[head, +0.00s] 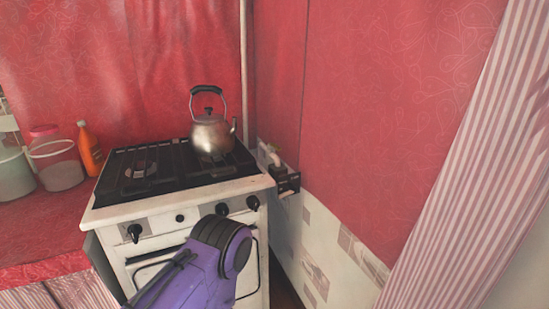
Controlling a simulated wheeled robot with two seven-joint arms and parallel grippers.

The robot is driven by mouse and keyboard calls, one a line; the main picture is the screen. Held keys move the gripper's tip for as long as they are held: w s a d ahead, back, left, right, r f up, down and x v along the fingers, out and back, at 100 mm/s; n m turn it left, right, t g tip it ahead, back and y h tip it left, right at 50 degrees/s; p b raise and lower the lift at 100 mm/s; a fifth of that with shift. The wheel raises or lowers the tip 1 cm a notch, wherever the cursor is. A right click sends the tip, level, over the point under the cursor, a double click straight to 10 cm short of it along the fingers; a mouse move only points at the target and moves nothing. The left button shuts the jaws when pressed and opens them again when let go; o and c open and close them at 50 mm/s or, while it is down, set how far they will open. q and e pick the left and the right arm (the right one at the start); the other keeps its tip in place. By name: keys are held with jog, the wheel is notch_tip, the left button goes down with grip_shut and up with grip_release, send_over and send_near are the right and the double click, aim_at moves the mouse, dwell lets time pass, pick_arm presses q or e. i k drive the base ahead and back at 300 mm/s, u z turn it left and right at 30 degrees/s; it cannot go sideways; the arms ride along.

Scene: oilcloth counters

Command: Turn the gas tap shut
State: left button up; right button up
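A small fitting with a short pale curved pipe (272,156) is at the wall just right of the stove's back corner. A dark, blocky part (289,183) sits just below and right of it, against the wall. I take this group to be the gas tap, but it is too small to tell its handle or which way it is turned. A purple arm link of mine with a black joint reaches in from the bottom, in front of the stove. No gripper fingers can be made out, and nothing visible of mine touches the fitting.
A white gas stove (180,215) with black knobs stands in the middle. A metal kettle (212,135) is on its black grate. An orange bottle (89,150) and clear jars (57,165) stand on the red counter (40,225) at left. A striped curtain (470,170) hangs at right.

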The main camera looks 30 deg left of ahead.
aim_at(269, 145)
jog(key=k, duration=0.25)
jog(key=u, duration=2.1)
jog(key=i, duration=1.05)
jog(key=z, duration=2.6)
